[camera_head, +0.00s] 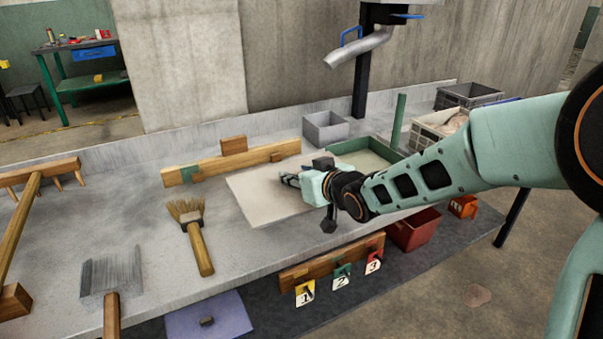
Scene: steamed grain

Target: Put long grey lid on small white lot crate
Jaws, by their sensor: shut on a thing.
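A flat, pale grey panel, which looks like the long grey lid (257,197), is in the middle of the bench. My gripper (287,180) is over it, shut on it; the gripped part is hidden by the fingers. I cannot tell whether the lid touches the bench or hangs just above it. A whitish crate (424,136) at the back right, with pale contents, looks like the small white lot crate. It is apart from the lid, and my arm hides part of it.
A small grey box (325,132) and a green-rimmed tray (345,147) stand behind my gripper. A grey crate (468,95) is farther back. A wooden rail (240,162), a brush (194,232) and a scraper (110,278) lie left. A red bin (414,232) hangs in front.

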